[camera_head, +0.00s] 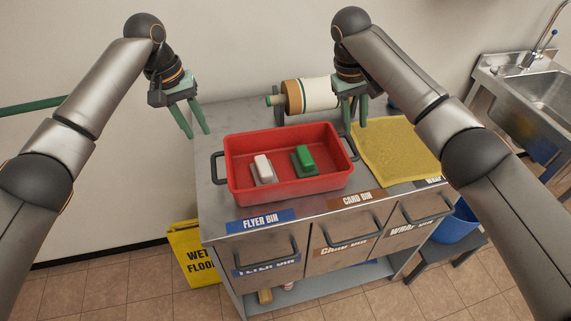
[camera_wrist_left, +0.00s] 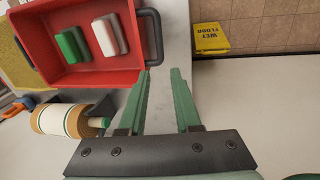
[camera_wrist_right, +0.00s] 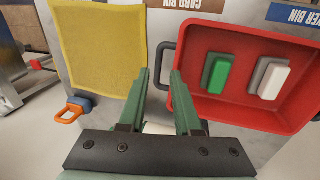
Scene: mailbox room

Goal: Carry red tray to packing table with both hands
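The red tray (camera_head: 245,143) lies on the metal cabinet top, with a dark handle at each end. Inside it are a white block (camera_head: 264,169) and a green block (camera_head: 304,158), each on a grey base. My left gripper (camera_head: 196,133) is open and empty, above and behind the tray's left handle (camera_head: 217,168). In the left wrist view that handle (camera_wrist_left: 153,36) lies just beyond one fingertip. My right gripper (camera_head: 354,124) is open and empty, above the tray's right handle (camera_head: 352,147). In the right wrist view this handle (camera_wrist_right: 163,66) appears between and beyond the fingertips.
A paper roll (camera_head: 318,93) stands behind the tray. A yellow mat (camera_head: 392,150) lies to its right. The cabinet (camera_head: 240,275) has labelled drawers. A yellow wet-floor sign (camera_head: 187,250) stands at left, a blue bin (camera_head: 455,226) and a sink (camera_head: 540,92) at right.

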